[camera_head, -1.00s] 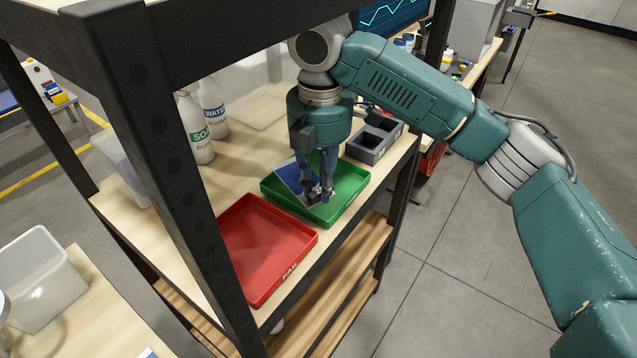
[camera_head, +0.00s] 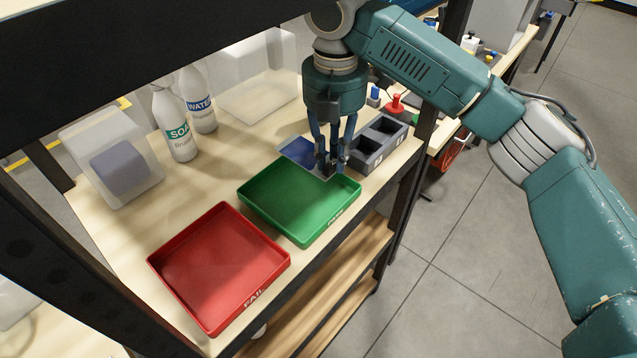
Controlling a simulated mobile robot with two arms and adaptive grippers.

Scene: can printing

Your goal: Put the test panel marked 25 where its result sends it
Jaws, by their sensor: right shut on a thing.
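My right gripper (camera_head: 333,166) is shut on a flat test panel (camera_head: 299,151), blue with a paler end by the fingers. It holds the panel tilted at the back edge of the green tray (camera_head: 285,212). I cannot tell whether the panel touches the tray, and no number on it is readable. The green tray is empty in its visible part; the marking on its front rim is too small to read surely. The red tray (camera_head: 215,265), marked FAIL, lies left of it and is empty. My left gripper is out of view.
A grey compartment holder (camera_head: 371,160) stands right of the gripper. Soap (camera_head: 178,135) and water (camera_head: 197,95) bottles and translucent bins (camera_head: 110,165) stand at the back left. A dark shelf post (camera_head: 408,200) rises at the right, and a shelf beam crosses above.

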